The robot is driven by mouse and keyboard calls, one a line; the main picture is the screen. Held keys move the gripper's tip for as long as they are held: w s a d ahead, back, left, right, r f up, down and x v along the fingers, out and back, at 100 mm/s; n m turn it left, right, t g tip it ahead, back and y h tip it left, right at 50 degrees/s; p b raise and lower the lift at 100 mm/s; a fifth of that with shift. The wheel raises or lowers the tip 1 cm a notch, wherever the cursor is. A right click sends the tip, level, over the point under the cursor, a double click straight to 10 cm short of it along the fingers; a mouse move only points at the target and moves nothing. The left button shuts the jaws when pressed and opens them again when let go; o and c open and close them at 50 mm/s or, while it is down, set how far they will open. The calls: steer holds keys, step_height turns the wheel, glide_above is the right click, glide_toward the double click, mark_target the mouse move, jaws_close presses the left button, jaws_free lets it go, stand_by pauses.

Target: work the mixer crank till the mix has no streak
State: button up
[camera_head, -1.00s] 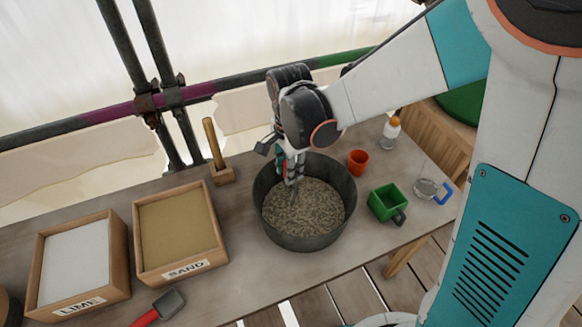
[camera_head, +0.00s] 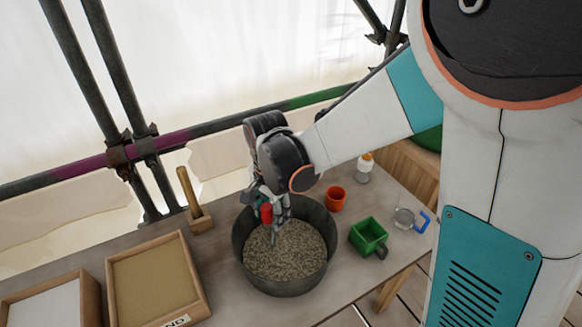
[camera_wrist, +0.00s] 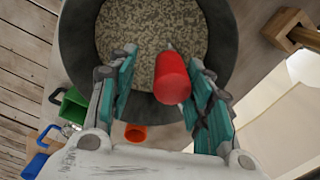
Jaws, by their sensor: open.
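The dark mixing tub (camera_head: 318,278) stands on the table, with a speckled grey-tan mix (camera_head: 290,255) in it; streaks are hard to make out at this size. The mixer crank's red grip (camera_head: 266,214) stands above the tub near its back left rim. In the wrist view the red grip (camera_wrist: 172,76) lies between the teal fingers of my gripper (camera_wrist: 160,100), nearer the right finger, with a gap at the left. My gripper (camera_head: 270,208) is open around the grip in the head view. The rest of the crank is mostly hidden.
Right of the tub are an orange cup (camera_head: 336,199), a green scoop box (camera_head: 368,236), a blue-handled clear cup (camera_head: 408,218) and a bottle (camera_head: 364,168). Left are a sand box (camera_head: 155,285), a lime box (camera_head: 50,305) and a wooden-handled tool (camera_head: 194,200). Scaffold poles stand behind.

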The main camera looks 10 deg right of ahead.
steer(key=w+d+n, duration=0.4)
steer(key=d+n, duration=0.4)
steer(key=n, duration=0.6)
step_height(320, 180, up, 14)
steer(key=p, duration=0.4)
steer(key=shift+a, duration=0.15)
steer(key=shift+s+f, duration=0.1)
steer(key=shift+c, duration=0.5)
